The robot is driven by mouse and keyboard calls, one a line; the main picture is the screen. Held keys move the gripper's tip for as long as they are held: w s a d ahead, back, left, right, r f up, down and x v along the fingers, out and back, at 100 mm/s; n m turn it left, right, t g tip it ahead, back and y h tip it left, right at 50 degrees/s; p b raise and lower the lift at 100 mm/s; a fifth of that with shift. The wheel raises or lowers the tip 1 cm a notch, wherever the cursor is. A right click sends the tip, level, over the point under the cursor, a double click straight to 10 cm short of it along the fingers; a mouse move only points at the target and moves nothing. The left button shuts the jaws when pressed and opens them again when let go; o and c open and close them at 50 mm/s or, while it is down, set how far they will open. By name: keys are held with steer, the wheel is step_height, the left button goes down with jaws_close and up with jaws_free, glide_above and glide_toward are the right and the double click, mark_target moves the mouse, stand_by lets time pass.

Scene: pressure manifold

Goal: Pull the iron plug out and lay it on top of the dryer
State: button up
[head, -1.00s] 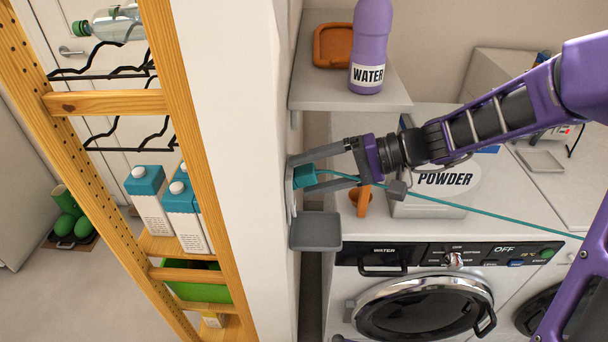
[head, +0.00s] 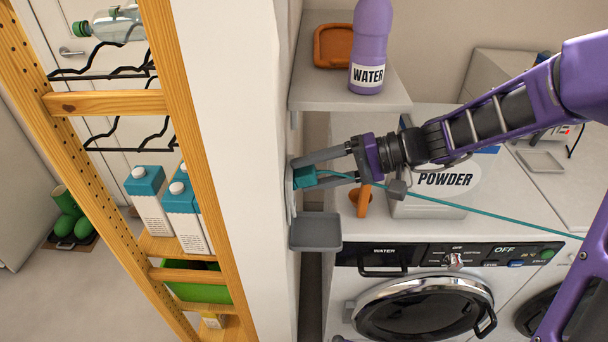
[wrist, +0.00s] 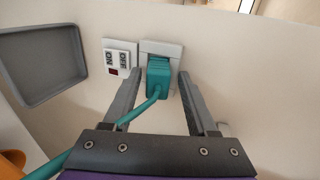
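The teal plug (head: 304,177) sits in a wall socket on the side of the white wall, and its teal cable (head: 450,210) runs off to the right. In the wrist view the plug (wrist: 158,77) is in the white socket (wrist: 160,49). My gripper (head: 298,174) has one finger on each side of the plug. In the wrist view my gripper (wrist: 161,79) shows a narrow gap between each finger and the plug, so it is open around it. White front-loading machines (head: 440,290) stand at right; I cannot tell which is the dryer.
An ON/OFF switch (wrist: 118,58) is left of the socket. A grey tray (head: 315,231) juts from the wall below. A POWDER box (head: 440,190) and orange scoop (head: 360,203) stand on the machine top. A shelf (head: 392,95) with a WATER bottle (head: 368,50) is above.

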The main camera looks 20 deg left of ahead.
steer(key=shift+s+d+f, duration=0.1)
steer(key=shift+d+f, duration=0.05)
steer(key=shift+f, duration=0.15)
jaws_close()
steer(key=o, duration=0.5)
jaws_free()
steer(key=shift+f, duration=0.1)
steer(key=o, duration=0.5)
steer(key=shift+r, duration=0.2)
steer(key=shift+w+d+r, duration=0.15)
steer(key=shift+w+d, duration=0.05)
steer(key=p+v, duration=0.1)
steer(key=v, duration=1.5)
steer(key=shift+d+r, duration=0.1)
steer(key=shift+d, duration=0.3)
